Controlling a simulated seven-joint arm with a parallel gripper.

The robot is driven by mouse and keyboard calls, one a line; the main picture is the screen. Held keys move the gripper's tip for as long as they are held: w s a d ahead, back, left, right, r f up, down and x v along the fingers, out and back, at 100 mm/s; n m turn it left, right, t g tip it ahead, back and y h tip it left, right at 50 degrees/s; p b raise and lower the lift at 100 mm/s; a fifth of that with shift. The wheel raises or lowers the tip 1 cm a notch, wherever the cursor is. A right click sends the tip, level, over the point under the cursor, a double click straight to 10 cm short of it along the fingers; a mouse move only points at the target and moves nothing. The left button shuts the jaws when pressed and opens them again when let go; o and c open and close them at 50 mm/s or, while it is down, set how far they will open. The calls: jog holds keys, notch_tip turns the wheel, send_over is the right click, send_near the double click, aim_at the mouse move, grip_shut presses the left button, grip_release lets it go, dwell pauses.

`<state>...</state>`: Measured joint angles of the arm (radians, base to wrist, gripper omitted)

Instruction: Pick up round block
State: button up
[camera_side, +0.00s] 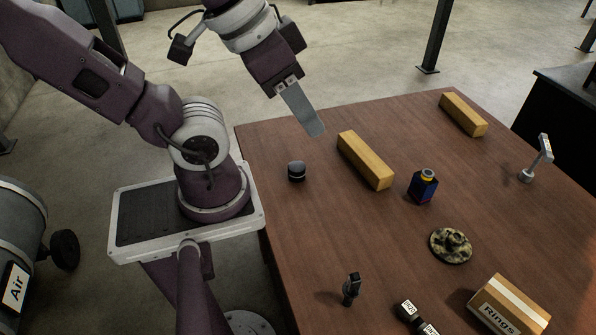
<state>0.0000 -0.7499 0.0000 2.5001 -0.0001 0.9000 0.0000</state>
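A small dark round block (296,171) stands on the brown table near its left edge, close to my base. It has a lighter band around it. My gripper (315,129) is above and slightly to the right of the round block, with a clear gap between them. Its flat grey fingers point down and to the right. From this side the fingers overlap, so I cannot see whether there is space between them. Nothing shows held at the fingertips.
A wooden beam (365,160) lies right of the round block, and another (463,114) lies farther back.

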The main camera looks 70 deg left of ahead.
jog(key=o, duration=0.8)
jog(key=shift+o, duration=0.2)
jog(key=m+g+y, duration=0.9)
jog(key=m+y, duration=0.2)
jog(key=y, duration=0.1)
send_over(294, 164)
jog(key=w+d, duration=0.3)
jog(key=d, duration=0.7)
notch_tip(294, 164, down, 27)
jog(key=s+a+f+m+t, duration=0.1)
jog(key=f+m, duration=0.1)
jog(key=f, duration=0.2)
jog(key=s+a+f+m+y, duration=0.1)
jog(key=a+f+m, duration=0.1)
jog(key=f, duration=0.2)
jog(key=a+f+m+t, duration=0.1)
jog(key=a+f+m, duration=0.1)
jog(key=f, duration=0.3)
jog(key=shift+s+t, duration=0.3)
jog(key=shift+s, duration=0.1)
jog(key=shift+m+y, duration=0.3)
jog(key=x, duration=0.7)
jog(key=shift+w+a+f, duration=0.15)
jog(key=shift+w+f, duration=0.05)
jog(key=shift+w, duration=0.1)
jog(key=shift+c, duration=0.2)
